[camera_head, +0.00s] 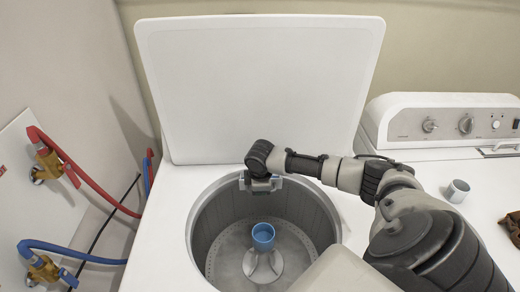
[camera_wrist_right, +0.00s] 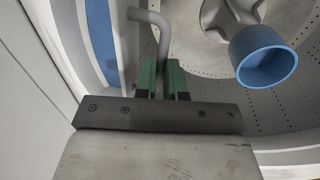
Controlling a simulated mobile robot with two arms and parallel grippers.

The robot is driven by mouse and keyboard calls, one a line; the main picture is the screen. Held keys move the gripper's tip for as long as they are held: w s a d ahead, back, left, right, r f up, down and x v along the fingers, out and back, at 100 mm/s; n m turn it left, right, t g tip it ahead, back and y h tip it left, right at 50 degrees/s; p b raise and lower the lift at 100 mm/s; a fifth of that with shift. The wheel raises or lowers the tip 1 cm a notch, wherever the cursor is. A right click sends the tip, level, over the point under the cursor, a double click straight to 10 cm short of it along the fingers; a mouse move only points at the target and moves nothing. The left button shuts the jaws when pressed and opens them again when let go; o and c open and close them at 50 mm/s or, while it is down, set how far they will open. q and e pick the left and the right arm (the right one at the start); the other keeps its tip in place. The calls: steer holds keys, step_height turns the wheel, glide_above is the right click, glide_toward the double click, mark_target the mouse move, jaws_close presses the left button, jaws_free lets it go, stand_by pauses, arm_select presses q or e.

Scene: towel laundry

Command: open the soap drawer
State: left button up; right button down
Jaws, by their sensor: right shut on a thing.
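My right gripper (camera_head: 262,184) reaches over the washer to the back rim of its open tub (camera_head: 205,215). In the right wrist view its green-padded fingers (camera_wrist_right: 163,80) are shut on a curved grey bar handle (camera_wrist_right: 160,35). The handle appears to belong to the soap drawer. The drawer itself is mostly hidden by my gripper in the head view, and I cannot tell how far out it is. A blue strip on a pale part (camera_wrist_right: 102,40) lies left of the fingers. My left gripper is out of view.
The washer lid (camera_head: 260,85) stands raised behind. Red and blue hoses (camera_head: 85,180) run along the left wall.

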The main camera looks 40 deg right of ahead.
steer(key=s+a+p, duration=0.2)
steer(key=shift+s+a, duration=0.2)
steer(key=shift+s, duration=0.15)
steer(key=c, duration=1.2)
jaws_free()
step_height(320, 180, up, 11)
steer(key=s+a, duration=0.1)
steer(key=shift+s+a+f+b, duration=0.15)
steer(key=shift+s+b, duration=0.15)
steer(key=shift+b, duration=0.05)
